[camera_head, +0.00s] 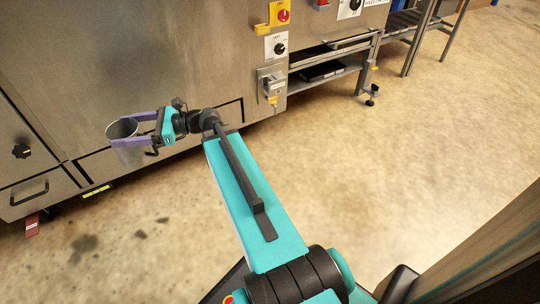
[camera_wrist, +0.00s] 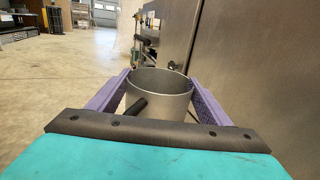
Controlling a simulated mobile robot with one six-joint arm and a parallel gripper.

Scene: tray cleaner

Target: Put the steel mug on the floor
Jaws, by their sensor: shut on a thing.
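The steel mug (camera_head: 122,129) is a grey metal cylinder with an open top. My gripper (camera_head: 120,134) has its purple fingers shut on it, one on each side, in front of the steel machine. The wrist view shows the mug (camera_wrist: 160,92) upright between the fingers of my gripper (camera_wrist: 158,94), with a dark handle pointing toward the camera. The mug's inside looks empty from what shows. It is held up in the air. The floor (camera_head: 400,170) is bare tan concrete with dark stains at the lower left.
The large steel machine (camera_head: 130,55) stands close behind the mug, with knobs, a red switch and drawers. A yellow-green label (camera_head: 97,191) and a red foot piece (camera_head: 32,226) are near its lower edge. Wide open floor lies to the right. A metal stand (camera_head: 340,70) is at the upper right.

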